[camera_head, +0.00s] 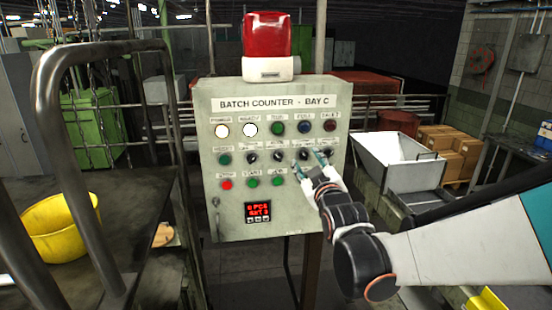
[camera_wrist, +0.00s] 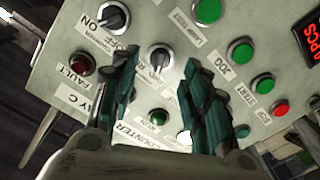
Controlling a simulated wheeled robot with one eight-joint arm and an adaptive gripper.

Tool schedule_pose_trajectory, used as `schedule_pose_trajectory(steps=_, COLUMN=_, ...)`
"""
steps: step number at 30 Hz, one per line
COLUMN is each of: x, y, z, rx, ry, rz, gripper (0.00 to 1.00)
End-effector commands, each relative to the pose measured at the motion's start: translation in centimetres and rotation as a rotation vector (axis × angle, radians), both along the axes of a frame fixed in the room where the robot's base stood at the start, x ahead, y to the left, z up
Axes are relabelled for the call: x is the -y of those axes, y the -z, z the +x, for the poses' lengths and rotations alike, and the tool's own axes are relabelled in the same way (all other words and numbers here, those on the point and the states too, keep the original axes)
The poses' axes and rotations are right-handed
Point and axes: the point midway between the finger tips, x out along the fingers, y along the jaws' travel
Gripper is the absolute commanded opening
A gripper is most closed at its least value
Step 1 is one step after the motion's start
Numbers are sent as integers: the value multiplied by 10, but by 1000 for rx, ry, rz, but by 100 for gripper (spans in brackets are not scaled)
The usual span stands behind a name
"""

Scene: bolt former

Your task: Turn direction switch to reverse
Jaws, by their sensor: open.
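The grey control panel (camera_head: 215,120), headed "BATCH COUNTER - BAY C", faces me with several black rotary switches in its second row. My gripper (camera_head: 309,163) is at the panel's right half, with its two teal fingers apart around a black switch (camera_head: 304,155). In the wrist view, the open gripper (camera_wrist: 160,58) has this switch (camera_wrist: 160,57) between its fingertips, with a gap visible on both sides. Its small label is too blurred to read surely as direction, and its exact setting is unclear. An ON/OFF switch (camera_wrist: 113,17) sits beside it. The fingers hide parts of the panel.
Green buttons (camera_wrist: 240,51) and a red button (camera_wrist: 281,107) are close by. A red beacon (camera_head: 268,40) tops the panel. A metal-railed cart with a yellow bucket (camera_head: 62,230) stands left. A white hopper (camera_head: 400,160) is at the right.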

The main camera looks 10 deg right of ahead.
Motion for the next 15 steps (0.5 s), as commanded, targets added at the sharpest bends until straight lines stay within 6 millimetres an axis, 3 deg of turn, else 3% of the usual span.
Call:
schedule_pose_trajectory(steps=6, x=0, y=0, z=25, rx=0, ry=0, rz=0, gripper=42)
schedule_pose_trajectory(steps=15, x=0, y=0, z=33, rx=0, ry=0, rz=1, gripper=42)
